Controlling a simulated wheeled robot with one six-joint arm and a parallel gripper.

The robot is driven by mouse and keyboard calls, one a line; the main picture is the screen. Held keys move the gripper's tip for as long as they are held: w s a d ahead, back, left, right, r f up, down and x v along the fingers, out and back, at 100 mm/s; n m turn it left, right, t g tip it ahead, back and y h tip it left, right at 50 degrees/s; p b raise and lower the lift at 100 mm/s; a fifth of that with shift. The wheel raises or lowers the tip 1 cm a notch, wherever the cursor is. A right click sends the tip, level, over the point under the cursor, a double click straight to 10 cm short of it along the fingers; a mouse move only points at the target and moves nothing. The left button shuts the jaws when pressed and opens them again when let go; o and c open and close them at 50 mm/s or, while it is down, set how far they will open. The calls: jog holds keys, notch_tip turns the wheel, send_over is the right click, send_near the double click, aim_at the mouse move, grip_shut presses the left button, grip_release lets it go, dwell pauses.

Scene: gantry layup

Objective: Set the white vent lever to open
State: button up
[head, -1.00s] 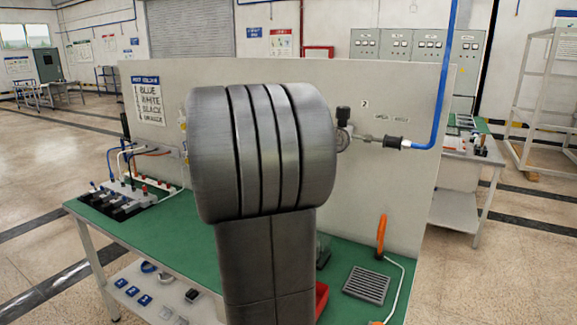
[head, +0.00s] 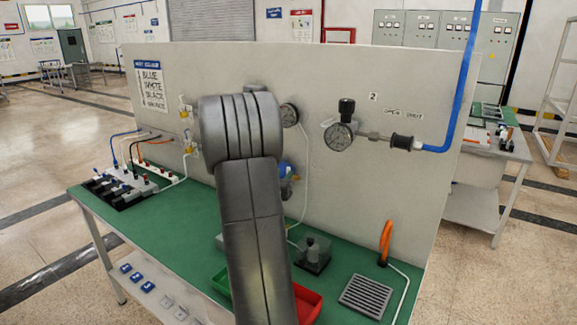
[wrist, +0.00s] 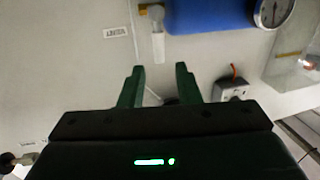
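In the wrist view a pale, whitish lever (wrist: 158,46) extends from a brass fitting (wrist: 150,11) beside a blue cylinder (wrist: 208,15). A small label (wrist: 115,33) is on the panel left of it, too blurred to read. My gripper (wrist: 159,72) has two green fingers set apart, with nothing between them. The lever's end appears just beyond the fingertips, roughly in line with the gap; I cannot tell how far away it is. In the head view my arm hides the gripper, and I cannot make out the lever.
In the head view, a light panel (head: 350,85) stands behind the green bench (head: 185,235). A red bin (head: 308,302), a grey grille (head: 366,293) and an orange handle (head: 385,240) are at front right.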

aim_at(288, 169)
jog(key=p+x, duration=0.1)
jog(key=x, duration=0.4)
jog(key=shift+w+d, duration=0.15)
jog(key=shift+w, duration=0.15)
grip_shut()
